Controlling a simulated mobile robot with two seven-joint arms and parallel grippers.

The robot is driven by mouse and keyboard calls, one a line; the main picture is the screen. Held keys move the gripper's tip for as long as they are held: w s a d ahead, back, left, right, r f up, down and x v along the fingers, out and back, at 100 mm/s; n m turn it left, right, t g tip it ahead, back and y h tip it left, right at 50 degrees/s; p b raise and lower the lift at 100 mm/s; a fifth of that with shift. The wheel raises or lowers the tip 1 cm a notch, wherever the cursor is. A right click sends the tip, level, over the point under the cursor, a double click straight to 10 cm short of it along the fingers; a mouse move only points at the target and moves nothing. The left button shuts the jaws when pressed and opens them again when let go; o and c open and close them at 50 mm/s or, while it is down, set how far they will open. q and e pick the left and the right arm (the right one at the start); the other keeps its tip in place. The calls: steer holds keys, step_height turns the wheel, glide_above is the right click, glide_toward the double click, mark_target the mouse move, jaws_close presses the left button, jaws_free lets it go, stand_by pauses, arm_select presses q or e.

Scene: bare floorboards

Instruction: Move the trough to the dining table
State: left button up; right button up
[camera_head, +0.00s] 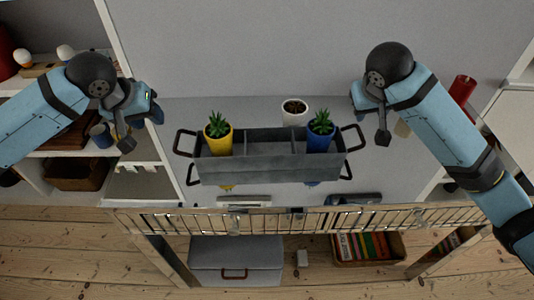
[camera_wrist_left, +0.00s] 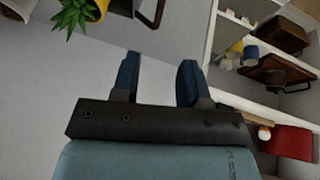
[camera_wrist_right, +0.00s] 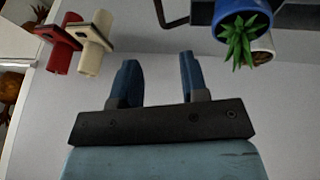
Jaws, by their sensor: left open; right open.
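The trough (camera_head: 270,168) is a grey open box with dark loop handles at both ends. It stands on a grey surface in the middle of the head view. A yellow pot with a green plant (camera_head: 218,139) sits in its left part and a blue pot with a plant (camera_head: 320,141) in its right part. My left gripper (camera_head: 143,122) is open and empty, left of the trough's left handle (camera_head: 184,143). My right gripper (camera_head: 381,125) is open and empty, just right of the right handle (camera_head: 353,138). No dining table can be made out.
A white pot (camera_head: 293,112) stands behind the trough. A slatted rail (camera_head: 300,220) runs along the front, above a grey storage box (camera_head: 236,262) and a book basket (camera_head: 367,246). Shelves with cups stand at left. Red and cream objects (camera_wrist_right: 92,45) show in the right wrist view.

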mark_target(177, 138)
arm_select(q)
steer(key=x, duration=1.4)
arm_select(e)
steer(key=x, duration=1.4)
steer(key=shift+w, duration=0.1)
arm_select(q)
steer(key=shift+c, duration=0.5)
arm_select(e)
steer(key=shift+c, duration=0.5)
arm_select(q)
jaws_close()
arm_select(e)
jaws_close()
arm_select(q)
steer(key=shift+r, duration=0.15)
arm_select(e)
steer(key=shift+r, duration=0.15)
